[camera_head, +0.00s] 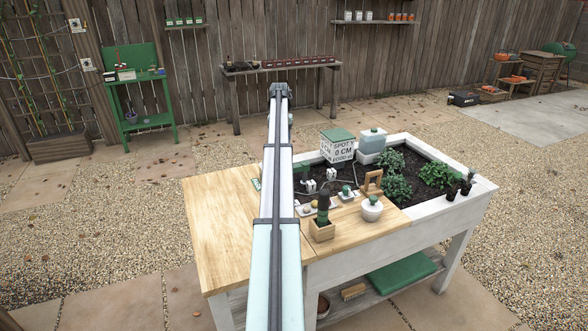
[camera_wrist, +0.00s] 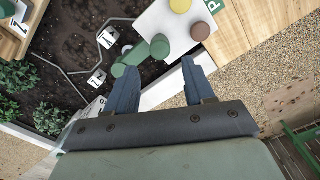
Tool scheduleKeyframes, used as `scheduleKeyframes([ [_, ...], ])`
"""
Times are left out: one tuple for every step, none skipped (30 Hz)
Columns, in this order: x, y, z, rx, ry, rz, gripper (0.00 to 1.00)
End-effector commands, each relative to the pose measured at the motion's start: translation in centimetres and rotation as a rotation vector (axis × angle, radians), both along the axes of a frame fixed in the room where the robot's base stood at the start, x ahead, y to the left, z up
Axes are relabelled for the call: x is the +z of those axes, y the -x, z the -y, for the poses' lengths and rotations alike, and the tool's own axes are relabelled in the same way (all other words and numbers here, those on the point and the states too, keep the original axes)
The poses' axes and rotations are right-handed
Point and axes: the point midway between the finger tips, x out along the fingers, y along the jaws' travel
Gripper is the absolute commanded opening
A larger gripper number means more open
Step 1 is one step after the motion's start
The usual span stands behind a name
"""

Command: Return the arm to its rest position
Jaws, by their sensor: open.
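My arm stretches up the middle of the head view, over the raised bed table (camera_head: 225,215). Its far end (camera_head: 279,90) shows small there, and the fingers cannot be made out. In the wrist view my gripper (camera_wrist: 158,66) is open, its two dark blue fingers well apart with nothing held between them. Beyond the fingertips lie a green cylinder (camera_wrist: 130,58) and a white board (camera_wrist: 165,28) carrying yellow, brown and green round pieces. Whether the cylinder is close to the fingers in depth I cannot tell.
On the table stand a white box with green lid (camera_head: 337,147), a lidded container (camera_head: 371,142), a white jar (camera_head: 372,209) and a wooden pot with dark top (camera_head: 322,228). Plants (camera_head: 397,188) grow in the soil. The wooden top's left part is clear.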

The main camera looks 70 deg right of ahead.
Motion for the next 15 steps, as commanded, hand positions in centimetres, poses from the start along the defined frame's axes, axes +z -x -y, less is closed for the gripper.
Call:
scheduleKeyframes([
  [0.0, 0.0, 0.0, 0.0, 0.0, 0.0, 0.53],
  [0.0, 0.0, 0.0, 0.0, 0.0, 0.0, 0.53],
  [0.0, 0.0, 0.0, 0.0, 0.0, 0.0, 0.53],
  [0.0, 0.0, 0.0, 0.0, 0.0, 0.0, 0.53],
  [0.0, 0.0, 0.0, 0.0, 0.0, 0.0, 0.53],
  [0.0, 0.0, 0.0, 0.0, 0.0, 0.0, 0.53],
  [0.0, -0.1, -0.1, 0.001, 0.0, 0.0, 0.53],
  [-0.1, -0.2, -0.2, 0.002, 0.001, 0.0, 0.53],
  [-0.2, -0.7, -0.4, 0.006, 0.002, 0.001, 0.53],
  [-0.4, -1.2, -0.7, 0.01, 0.003, 0.001, 0.53],
  [-0.6, -1.8, -1.2, 0.015, 0.005, 0.001, 0.53],
  [-1.0, -2.8, -1.9, 0.023, 0.009, 0.002, 0.53],
  [-1.4, -3.9, -2.5, 0.031, 0.012, 0.004, 0.53],
  [-1.7, -5.0, -3.3, 0.041, 0.017, 0.006, 0.53],
  [-2.3, -6.7, -4.5, 0.055, 0.024, 0.008, 0.53],
])
